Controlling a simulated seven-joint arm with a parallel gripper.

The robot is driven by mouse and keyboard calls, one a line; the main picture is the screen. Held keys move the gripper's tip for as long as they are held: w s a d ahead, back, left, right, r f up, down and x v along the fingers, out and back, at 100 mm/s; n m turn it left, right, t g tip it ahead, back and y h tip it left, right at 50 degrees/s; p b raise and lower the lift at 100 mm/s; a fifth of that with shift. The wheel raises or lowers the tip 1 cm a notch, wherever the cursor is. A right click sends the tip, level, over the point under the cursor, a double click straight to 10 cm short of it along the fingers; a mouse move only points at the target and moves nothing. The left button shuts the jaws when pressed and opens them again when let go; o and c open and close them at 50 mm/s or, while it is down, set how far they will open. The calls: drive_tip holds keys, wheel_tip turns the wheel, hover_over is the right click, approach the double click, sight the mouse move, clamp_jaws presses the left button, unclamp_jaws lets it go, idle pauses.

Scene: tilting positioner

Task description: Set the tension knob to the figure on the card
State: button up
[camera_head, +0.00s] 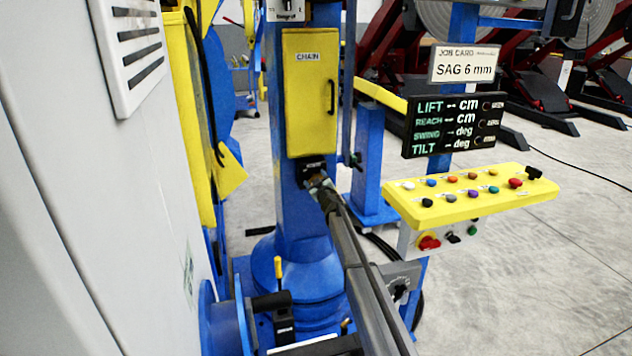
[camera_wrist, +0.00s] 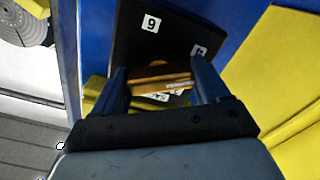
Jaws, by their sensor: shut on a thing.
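The job card (camera_head: 465,64) reads "SAG 6 mm" in the head view. The tension knob (camera_wrist: 163,78) is brassy, with a pale strip on it, and sits between my fingers in front of a black scale plate (camera_wrist: 135,45). My gripper (camera_wrist: 163,85) is shut on the knob. One white label on the plate carries a figure like 6 or 9; others are tilted or partly covered, so the setting cannot be read. In the head view my gripper (camera_head: 318,182) reaches the blue column just below the yellow CHAIN door, and hides the knob.
The yellow CHAIN door (camera_head: 310,95) with a black handle is closed above. To the right stand a yellow button panel (camera_head: 470,195) and a black readout board (camera_head: 453,125) showing dashes for lift, reach, swing and tilt. A grey-white cabinet (camera_head: 90,200) fills the left. Floor at right is open.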

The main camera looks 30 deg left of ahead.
drive_tip(key=o, duration=1)
drive_tip(key=v, duration=1.4)
